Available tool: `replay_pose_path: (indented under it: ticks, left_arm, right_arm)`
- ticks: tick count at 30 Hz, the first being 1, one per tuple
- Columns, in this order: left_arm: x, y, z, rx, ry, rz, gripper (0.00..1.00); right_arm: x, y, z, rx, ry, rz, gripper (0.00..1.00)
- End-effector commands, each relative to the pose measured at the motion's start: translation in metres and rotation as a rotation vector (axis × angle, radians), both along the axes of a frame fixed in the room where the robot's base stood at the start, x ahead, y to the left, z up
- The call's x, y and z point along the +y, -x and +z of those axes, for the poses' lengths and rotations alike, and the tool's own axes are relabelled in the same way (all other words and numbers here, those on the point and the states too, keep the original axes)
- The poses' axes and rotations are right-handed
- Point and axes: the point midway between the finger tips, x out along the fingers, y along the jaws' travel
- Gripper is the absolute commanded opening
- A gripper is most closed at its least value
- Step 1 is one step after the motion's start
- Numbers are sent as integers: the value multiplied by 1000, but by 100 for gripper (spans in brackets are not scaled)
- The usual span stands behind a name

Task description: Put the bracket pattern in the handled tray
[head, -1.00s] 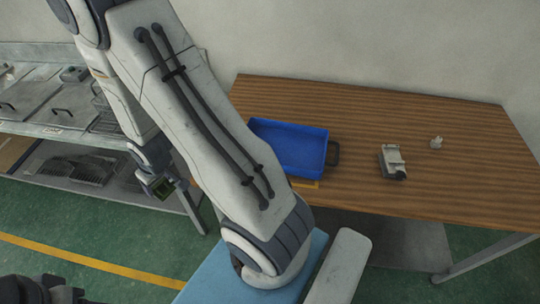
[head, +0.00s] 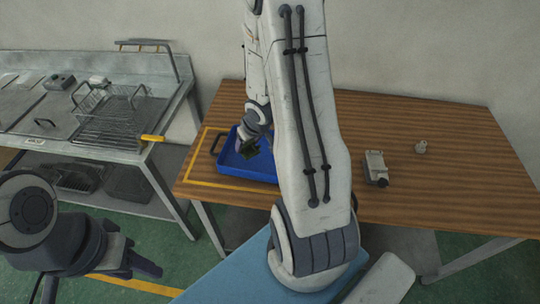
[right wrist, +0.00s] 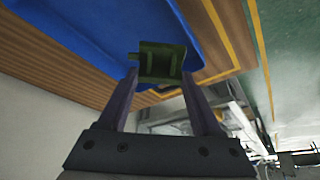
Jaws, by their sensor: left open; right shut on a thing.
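The bracket pattern (right wrist: 162,60) is a small dark green channel-like piece. My right gripper (right wrist: 160,82) is shut on it. In the head view the bracket pattern (head: 250,150) hangs from my right gripper over the blue handled tray (head: 228,164). Whether it touches the tray floor cannot be told. The tray lies on the wooden table with a dark handle (head: 217,143) at its left end; my right arm hides its right part. The tray also fills the upper left of the right wrist view (right wrist: 85,28). My left gripper (head: 136,262) is open and empty at the lower left, away from the table.
A yellow outline (head: 200,181) surrounds the tray area on the wooden table (head: 440,190). A grey-white device (head: 376,167) and a small pale piece (head: 421,147) lie to the right. A metal bench (head: 30,122) with a wire basket (head: 105,105) stands at left.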

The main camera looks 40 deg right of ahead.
Motion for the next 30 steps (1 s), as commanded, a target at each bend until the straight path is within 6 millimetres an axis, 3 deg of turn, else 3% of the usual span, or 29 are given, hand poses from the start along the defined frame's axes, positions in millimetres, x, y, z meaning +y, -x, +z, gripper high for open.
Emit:
replay_pose_path:
  ticks: [1, 6, 10, 14, 17, 24, 30]
  left_arm:
    - [0, 0, 6, 0, 0, 0, 50]
    - [0, 0, 14, 0, 0, 1, 50]
    - [0, 0, 16, 0, 0, 1, 50]
    - [0, 0, 15, 0, 0, 1, 50]
    - [0, 0, 7, 0, 0, 1, 50]
    - [0, 0, -17, 0, 0, -1, 50]
    - [0, 0, -25, 0, 0, -1, 50]
  right_arm:
    - [-28, 13, 5, 2, 0, -30, 13]
    - [-83, 52, 8, 9, -8, -63, 13]
    - [-106, 76, 9, 19, -14, -75, 13]
    - [-114, 85, 6, 23, -18, -76, 13]
    - [-110, 75, -5, 25, -20, -71, 13]
    - [-88, 25, -39, 26, -19, -67, 13]
    - [-75, -8, -57, 26, -18, -71, 13]
